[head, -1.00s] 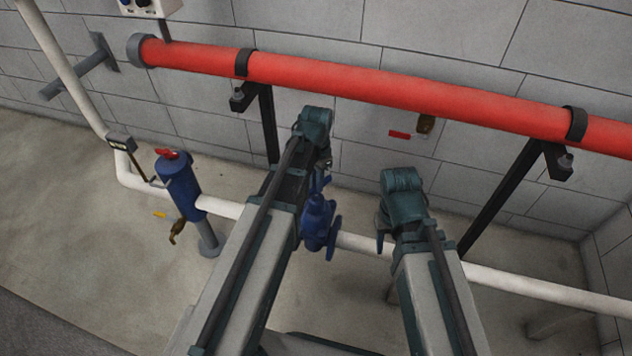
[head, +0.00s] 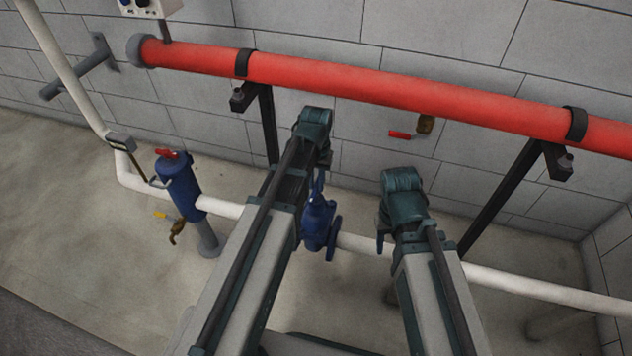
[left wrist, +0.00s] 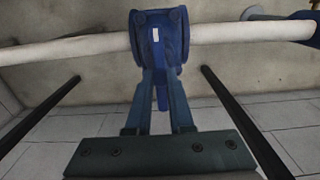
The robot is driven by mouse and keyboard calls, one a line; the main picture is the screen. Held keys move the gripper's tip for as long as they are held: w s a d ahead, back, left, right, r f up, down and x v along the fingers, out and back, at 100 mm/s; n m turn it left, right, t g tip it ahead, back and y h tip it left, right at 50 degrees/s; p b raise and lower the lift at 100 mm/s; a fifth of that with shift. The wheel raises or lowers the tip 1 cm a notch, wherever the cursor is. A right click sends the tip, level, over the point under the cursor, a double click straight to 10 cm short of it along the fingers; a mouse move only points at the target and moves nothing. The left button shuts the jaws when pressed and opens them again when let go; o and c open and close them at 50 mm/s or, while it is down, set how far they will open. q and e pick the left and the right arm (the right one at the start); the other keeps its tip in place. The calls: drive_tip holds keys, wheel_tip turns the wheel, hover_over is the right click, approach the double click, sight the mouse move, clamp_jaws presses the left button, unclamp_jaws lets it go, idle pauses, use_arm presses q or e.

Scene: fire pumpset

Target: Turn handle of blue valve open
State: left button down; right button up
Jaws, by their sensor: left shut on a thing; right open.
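The blue valve (head: 319,226) sits on the white horizontal pipe, between my two arms in the head view. Its blue handle (head: 318,189) rises from the top of the body, partly behind my left arm. In the left wrist view the valve body (left wrist: 160,35) is at the top centre. My left gripper (left wrist: 161,82) points at it, with its two fingers closed on the narrow blue handle (left wrist: 161,98).
The white pipe (head: 520,286) runs low along the wall. A thick red pipe (head: 400,88) runs above it on black brackets (head: 497,195). A blue cylinder with a red top (head: 182,187) stands at left.

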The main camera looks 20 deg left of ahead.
sight(316, 187)
idle(0.3)
use_arm(q)
drive_tip(key=c, duration=0.8)
unclamp_jaws()
wheel_tip(316, 187, up, 14)
drive_tip(key=p, duration=1.4)
drive_tip(key=shift+r, duration=0.15)
drive_tip(key=s+d+r+m+p, duration=0.1)
drive_tip(key=s+d+r+p, duration=0.3)
drive_tip(key=s, duration=0.3)
drive_tip(key=s+d+r+m+y+p, duration=0.1)
drive_tip(key=s+d+r+m+p, duration=0.1)
drive_tip(key=s+d+r+p, duration=0.2)
drive_tip(key=s+d, duration=0.2)
drive_tip(key=s, duration=0.1)
drive_tip(key=shift+d+m, duration=0.3)
